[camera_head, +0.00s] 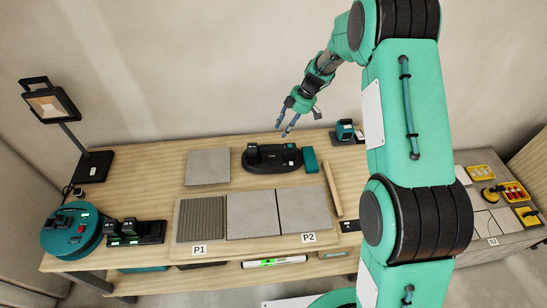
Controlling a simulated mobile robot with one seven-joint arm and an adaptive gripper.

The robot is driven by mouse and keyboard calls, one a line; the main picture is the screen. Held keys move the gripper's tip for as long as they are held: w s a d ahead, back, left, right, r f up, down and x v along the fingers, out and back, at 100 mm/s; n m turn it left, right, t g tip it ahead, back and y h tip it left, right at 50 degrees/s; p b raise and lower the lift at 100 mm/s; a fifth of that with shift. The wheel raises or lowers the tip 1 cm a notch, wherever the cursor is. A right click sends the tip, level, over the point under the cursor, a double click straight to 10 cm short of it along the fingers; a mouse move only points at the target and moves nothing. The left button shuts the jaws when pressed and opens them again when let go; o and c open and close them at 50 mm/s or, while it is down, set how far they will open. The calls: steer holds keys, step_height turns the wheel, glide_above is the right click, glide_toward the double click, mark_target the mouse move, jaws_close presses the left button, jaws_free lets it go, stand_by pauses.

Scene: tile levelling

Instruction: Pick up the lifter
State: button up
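A black oval device (272,159) with a raised part at its left lies flat at the back of the table; it may be the lifter, but its identity is not certain at this size. My gripper (283,131) hangs above and behind it, to its upper right in the picture. Its two bluish fingers are spread apart and nothing shows between them. The gripper appears clear of the device and the table.
A teal block (311,160) lies right beside the device. A loose grey tile (208,166) lies left. Tiles sit on a board marked P1 and P2 (309,238). A wooden strip (333,189), a lamp (50,104), a teal reel (72,229) and a side table (470,253) with yellow trays surround.

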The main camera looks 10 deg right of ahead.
mark_target(273, 146)
steer(key=x, duration=0.7)
steer(key=shift+a+f, duration=0.1)
steer(key=shift+f, duration=0.15)
steer(key=shift+x, duration=2.55)
steer(key=shift+f+b, duration=0.3)
steer(key=shift+b, duration=0.7)
steer(key=c, duration=0.7)
steer(key=shift+w+r, duration=0.1)
jaws_close()
